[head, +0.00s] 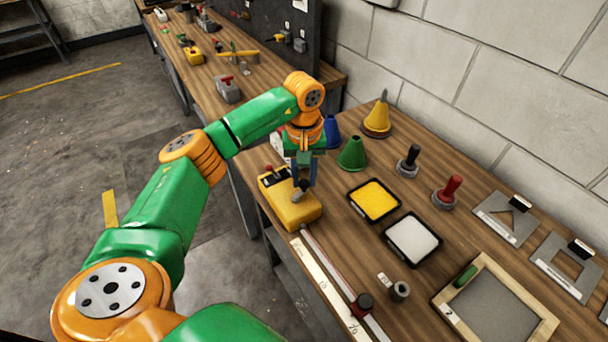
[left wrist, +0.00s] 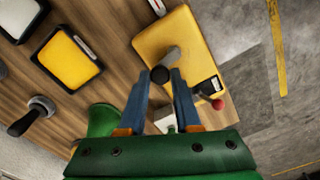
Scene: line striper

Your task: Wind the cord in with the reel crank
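The cord reel is a yellow box (head: 292,207) at the left edge of the workbench; it also shows in the left wrist view (left wrist: 187,32). Its grey crank arm (left wrist: 173,57) lies on top and carries a dark round knob (left wrist: 160,75). My left gripper (head: 305,183) points down over the reel. Its two blue fingers (left wrist: 160,82) are apart, with the knob between or just beyond their tips; contact is not clear. A red knob (left wrist: 217,104) and a small dark-and-white fitting (left wrist: 209,87) sit at one end of the box. My right gripper is not in view.
A green cone (head: 352,155) and a blue cone (head: 332,132) stand close behind the gripper. Yellow (head: 374,200) and white (head: 412,239) paint trays lie to the right. A long rule (head: 325,285) and a sliding rail run along the front edge.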

